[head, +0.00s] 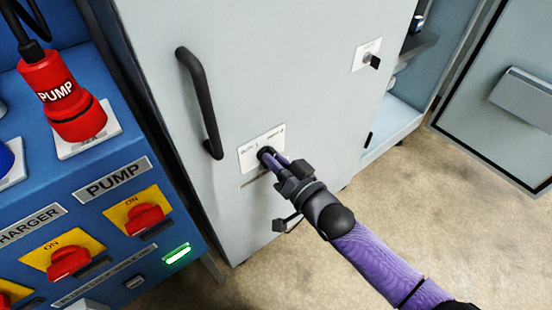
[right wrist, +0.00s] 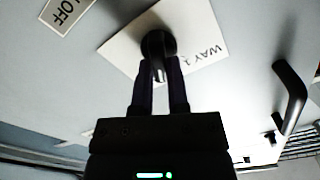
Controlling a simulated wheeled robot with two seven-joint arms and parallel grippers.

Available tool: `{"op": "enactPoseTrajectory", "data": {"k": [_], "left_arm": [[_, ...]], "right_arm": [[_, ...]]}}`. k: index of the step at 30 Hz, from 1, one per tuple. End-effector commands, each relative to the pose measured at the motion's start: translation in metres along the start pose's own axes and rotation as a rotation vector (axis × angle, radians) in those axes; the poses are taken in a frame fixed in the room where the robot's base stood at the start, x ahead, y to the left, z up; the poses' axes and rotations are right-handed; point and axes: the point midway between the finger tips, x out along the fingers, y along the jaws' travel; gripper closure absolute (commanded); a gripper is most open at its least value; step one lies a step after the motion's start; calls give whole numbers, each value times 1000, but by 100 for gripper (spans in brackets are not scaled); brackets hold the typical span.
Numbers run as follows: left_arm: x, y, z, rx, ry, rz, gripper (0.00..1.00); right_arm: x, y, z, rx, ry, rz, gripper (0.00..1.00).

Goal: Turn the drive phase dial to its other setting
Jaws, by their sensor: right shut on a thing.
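The drive phase dial is a black knob (right wrist: 157,46) on a white label plate (head: 250,152) on the front of the grey cabinet. My right gripper (head: 268,155) reaches it from the lower right, its two purple fingers on either side of the knob, shut on it. In the right wrist view the fingers (right wrist: 160,80) also flank the knob, and its pointer ridge shows between them. The lettering on the plate is mostly hidden or too small; "WAY" can be read in part in the wrist view. My left gripper is not in view.
A black cabinet handle (head: 200,103) stands out left of the dial. A key switch (head: 371,59) sits upper right. A blue panel with red switches (head: 70,262) and a red PUMP plug (head: 62,95) stands at left. An open cabinet door (head: 500,95) is at right.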

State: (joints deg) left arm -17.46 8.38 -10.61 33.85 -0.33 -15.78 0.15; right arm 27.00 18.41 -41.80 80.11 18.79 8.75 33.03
Motion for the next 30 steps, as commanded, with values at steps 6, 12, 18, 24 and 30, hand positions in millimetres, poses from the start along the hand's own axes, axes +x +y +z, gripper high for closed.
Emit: {"op": "enactPoseTrajectory", "data": {"k": [6,12,18,24,30], "left_arm": [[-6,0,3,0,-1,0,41],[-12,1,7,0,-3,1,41],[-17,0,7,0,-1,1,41],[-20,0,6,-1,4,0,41],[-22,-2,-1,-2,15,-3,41]], "right_arm": [[0,-2,-1,-138,-1,1,100],[0,-3,0,-323,-2,1,100],[0,-4,1,-513,-3,1,100],[0,-4,2,-690,-2,1,100],[0,-5,3,-835,-4,0,100]]}}
